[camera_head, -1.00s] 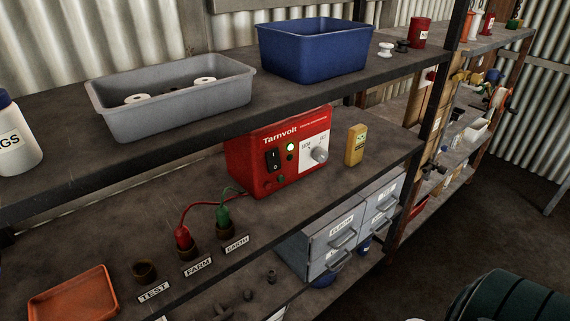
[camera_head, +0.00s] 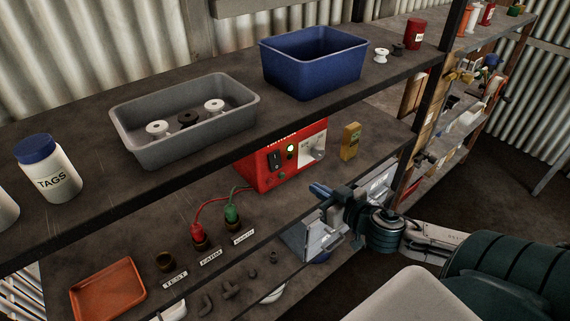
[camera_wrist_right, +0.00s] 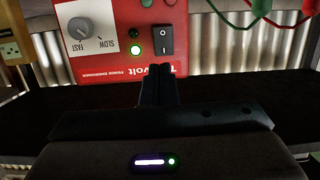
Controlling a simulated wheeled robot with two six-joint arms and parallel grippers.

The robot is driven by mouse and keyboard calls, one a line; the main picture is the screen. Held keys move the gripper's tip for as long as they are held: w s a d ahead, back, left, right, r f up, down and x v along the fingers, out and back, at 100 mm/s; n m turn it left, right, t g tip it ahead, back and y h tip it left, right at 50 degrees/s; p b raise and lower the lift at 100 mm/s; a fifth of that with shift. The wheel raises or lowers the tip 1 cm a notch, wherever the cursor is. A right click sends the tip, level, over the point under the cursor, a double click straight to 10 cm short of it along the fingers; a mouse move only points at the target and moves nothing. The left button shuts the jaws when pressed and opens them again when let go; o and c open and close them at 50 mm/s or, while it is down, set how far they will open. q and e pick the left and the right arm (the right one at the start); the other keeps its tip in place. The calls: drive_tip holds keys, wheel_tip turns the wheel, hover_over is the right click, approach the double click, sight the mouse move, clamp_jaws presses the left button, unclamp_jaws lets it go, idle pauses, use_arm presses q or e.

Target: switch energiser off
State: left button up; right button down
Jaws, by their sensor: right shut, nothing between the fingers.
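The red energiser (camera_head: 268,175) stands on the middle shelf, its top hidden by the upper shelf in the head view. Its black rocker switch (camera_head: 274,161) is on the front, beside a lit lamp (camera_head: 291,151). In the right wrist view, which is upside down, the switch (camera_wrist_right: 163,39) and the lit green lamp (camera_wrist_right: 136,49) show close ahead, with the grey dial (camera_wrist_right: 80,28). My right gripper (camera_head: 316,189) is shut and empty, in front of the energiser and apart from it in the head view. The wrist view shows its closed fingers (camera_wrist_right: 158,85) pointing at the switch area. My left gripper is not in view.
A yellow meter (camera_head: 350,142) stands right of the energiser. Red and green clips (camera_head: 197,232) sit on posts at the shelf front. The upper shelf, with a grey tray (camera_head: 185,153) and blue bin (camera_head: 313,77), overhangs the energiser. Grey drawers are partly hidden behind my right arm.

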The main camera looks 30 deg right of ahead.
drive_tip(key=shift+w, duration=0.2)
drive_tip(key=b, duration=0.2)
approach(278, 165)
drive_tip(key=p+x, duration=0.1)
drive_tip(key=x, duration=0.6)
drive_tip(key=shift+s, duration=0.1)
idle(0.3)
